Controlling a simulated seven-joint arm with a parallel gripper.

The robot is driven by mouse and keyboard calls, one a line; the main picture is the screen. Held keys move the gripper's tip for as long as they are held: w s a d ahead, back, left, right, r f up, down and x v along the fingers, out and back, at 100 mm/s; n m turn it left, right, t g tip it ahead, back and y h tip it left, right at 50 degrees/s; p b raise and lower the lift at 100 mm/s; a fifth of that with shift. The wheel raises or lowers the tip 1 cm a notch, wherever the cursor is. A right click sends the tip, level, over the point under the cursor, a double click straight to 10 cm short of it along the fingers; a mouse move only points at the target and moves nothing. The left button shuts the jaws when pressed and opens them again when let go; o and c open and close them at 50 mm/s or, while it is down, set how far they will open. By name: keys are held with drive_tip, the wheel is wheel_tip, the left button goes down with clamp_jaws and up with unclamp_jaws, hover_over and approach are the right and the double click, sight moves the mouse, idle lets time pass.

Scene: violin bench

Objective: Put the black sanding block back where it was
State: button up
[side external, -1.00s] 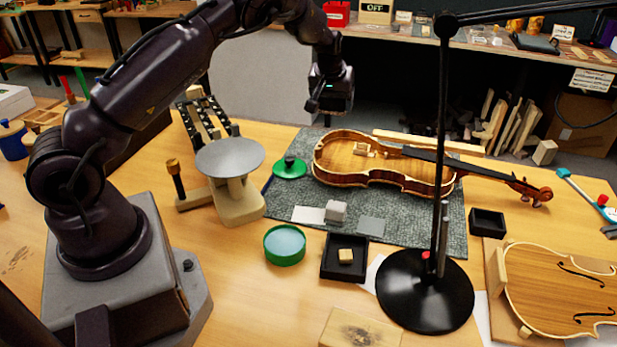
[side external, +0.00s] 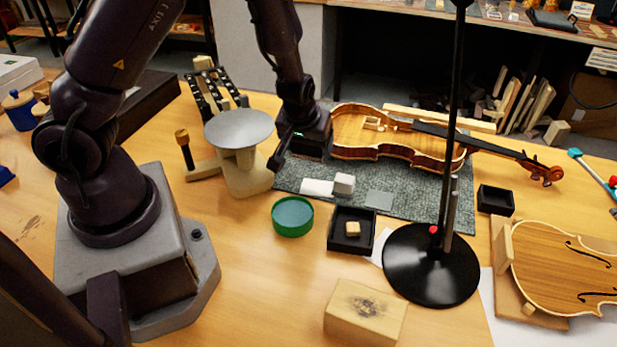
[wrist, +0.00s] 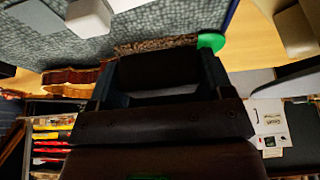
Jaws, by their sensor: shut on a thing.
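My gripper (side external: 303,150) is low at the left end of the violin, over the left part of the grey-green mat (side external: 410,200). In the wrist view its two fingers (wrist: 162,78) are shut on a dark block (wrist: 158,66), which looks like the black sanding block. A speckled brown strip shows along the block's far edge. In the side view the gripper hides the block, so I cannot tell whether it touches the mat. A bit of a green disc (wrist: 212,40) shows beside the block in the wrist view.
The violin (side external: 390,138) lies close right of my gripper. A round grey plate on a stand (side external: 238,130) is close left. A white block (side external: 344,184), a green-rimmed dish (side external: 292,216) and a black tray (side external: 352,245) are nearer the front. A black lamp stand (side external: 430,265) rises at right.

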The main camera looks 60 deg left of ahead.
sight(310, 180)
wheel_tip(310, 180, down, 8)
drive_tip(key=shift+f, duration=0.1)
idle(0.4)
drive_tip(key=o, duration=0.6)
drive_tip(key=shift+f, duration=0.1)
drive_tip(key=s+d+r+m+h, duration=0.25)
drive_tip(key=d+r, duration=0.25)
drive_tip(key=r, duration=0.6)
drive_tip(key=s+d+r+m+h, duration=0.1)
drive_tip(key=s+d+r+h, duration=0.3)
drive_tip(key=r, duration=0.7)
drive_tip(key=s+r+m+y, duration=0.1)
drive_tip(key=s+r, duration=0.2)
drive_tip(key=r, duration=0.1)
drive_tip(key=s+r+m+t+y, duration=0.1)
drive_tip(key=s+r+m, duration=0.1)
drive_tip(key=s+r, duration=0.1)
drive_tip(key=s+r+m+t+y, duration=0.1)
drive_tip(key=s+r+m, duration=0.1)
drive_tip(key=r, duration=0.3)
drive_tip(key=shift+s+d+m, duration=0.2)
drive_tip(key=shift+s+m, duration=0.05)
drive_tip(key=shift+s, duration=0.5)
